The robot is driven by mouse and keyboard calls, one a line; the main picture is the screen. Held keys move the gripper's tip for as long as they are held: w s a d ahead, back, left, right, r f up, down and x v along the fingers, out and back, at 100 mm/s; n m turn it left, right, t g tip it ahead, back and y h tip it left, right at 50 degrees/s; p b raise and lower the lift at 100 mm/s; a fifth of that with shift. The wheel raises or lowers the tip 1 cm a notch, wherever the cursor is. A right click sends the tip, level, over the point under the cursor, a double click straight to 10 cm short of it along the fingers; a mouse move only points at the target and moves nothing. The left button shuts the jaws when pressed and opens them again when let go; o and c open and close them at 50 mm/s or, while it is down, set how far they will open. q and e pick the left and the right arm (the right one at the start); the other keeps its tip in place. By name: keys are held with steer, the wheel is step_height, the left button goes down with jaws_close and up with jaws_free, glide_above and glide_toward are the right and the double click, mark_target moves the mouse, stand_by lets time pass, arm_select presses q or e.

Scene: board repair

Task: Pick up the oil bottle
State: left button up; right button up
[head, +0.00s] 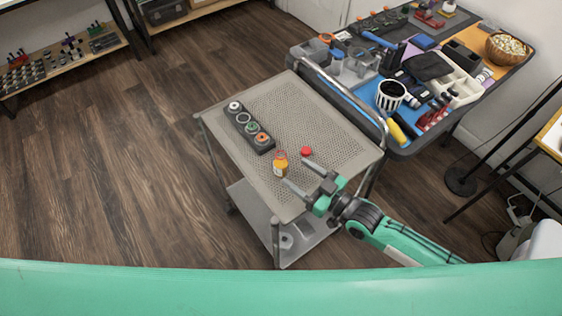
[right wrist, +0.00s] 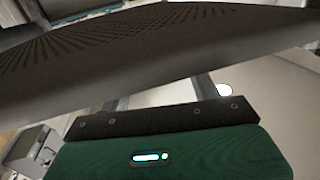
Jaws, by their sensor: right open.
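The right wrist view shows a dark perforated surface (right wrist: 130,60) close up; no bottle can be made out there. My left gripper is not in view.
A small red object (head: 306,152) sits right of the bottle, near one fingertip. A dark holder (head: 250,128) with several round parts lies behind it. The cart has a raised metal rail (head: 345,88). A crowded workbench (head: 408,150) stands at the right.

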mark_target(287, 167)
steer(key=shift+w+a, duration=0.25)
steer(key=shift+a, duration=0.05)
steer(key=x, duration=0.3)
steer(key=shift+w+a+f+p, duration=0.25)
steer(key=shift+f+p, duration=0.05)
steer(key=shift+p, duration=0.1)
steer(key=shift+w+a+f, duration=0.1)
steer(key=shift+w+a, duration=0.2)
steer(key=shift+a, duration=0.05)
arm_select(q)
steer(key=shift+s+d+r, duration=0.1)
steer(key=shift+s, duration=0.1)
arm_select(e)
steer(key=c, duration=0.9)
steer(key=shift+c, duration=1)
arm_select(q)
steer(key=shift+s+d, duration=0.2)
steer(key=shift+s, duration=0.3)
